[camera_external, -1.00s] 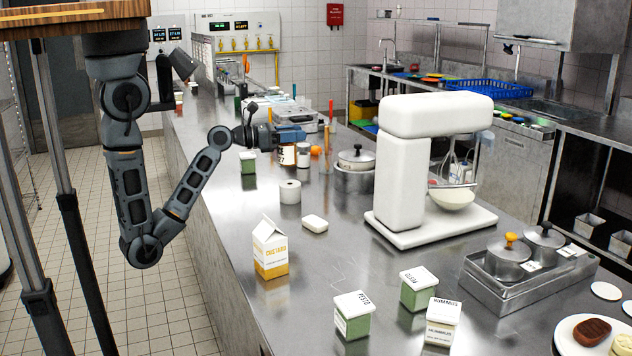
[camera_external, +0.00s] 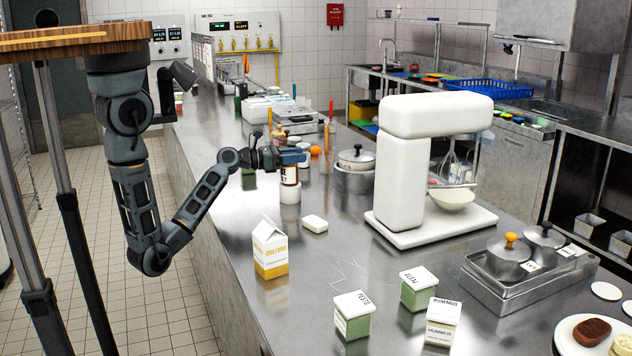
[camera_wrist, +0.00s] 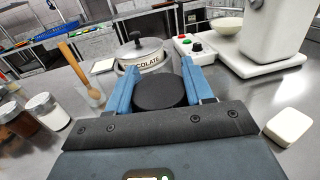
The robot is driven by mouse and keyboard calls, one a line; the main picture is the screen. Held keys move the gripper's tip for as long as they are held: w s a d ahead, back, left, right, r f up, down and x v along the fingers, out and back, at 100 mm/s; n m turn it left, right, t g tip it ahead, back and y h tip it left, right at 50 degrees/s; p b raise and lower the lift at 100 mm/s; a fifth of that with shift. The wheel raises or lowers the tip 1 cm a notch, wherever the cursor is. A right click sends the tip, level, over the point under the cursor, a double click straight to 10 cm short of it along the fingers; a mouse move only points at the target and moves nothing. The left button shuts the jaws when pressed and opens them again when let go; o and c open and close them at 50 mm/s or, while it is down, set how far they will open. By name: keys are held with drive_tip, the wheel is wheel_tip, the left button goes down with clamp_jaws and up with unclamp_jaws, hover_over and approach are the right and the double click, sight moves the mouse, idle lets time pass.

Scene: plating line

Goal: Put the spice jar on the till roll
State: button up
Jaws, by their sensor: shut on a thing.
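The spice jar (camera_external: 289,175), with a pale label and brownish contents, is upright in my gripper (camera_external: 293,158). The gripper's blue fingers are shut on it near the top. In the wrist view its round black lid (camera_wrist: 160,92) shows between the two fingers. The white till roll (camera_external: 290,193) stands on the counter directly under the jar in the outside view. The jar's bottom lines up with the roll's top; I cannot tell whether they touch. The roll is hidden in the wrist view.
A white rounded block (camera_external: 314,223) and a custard carton (camera_external: 270,248) stand nearer on the steel counter. A lidded pot (camera_external: 356,160) and a white mixer (camera_external: 402,190) are to the right. Jars with white lids (camera_wrist: 42,104) and a wooden spoon (camera_wrist: 72,58) stand left in the wrist view.

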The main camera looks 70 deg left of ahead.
drive_tip(key=shift+f, duration=0.1)
drive_tip(key=o, duration=1.2)
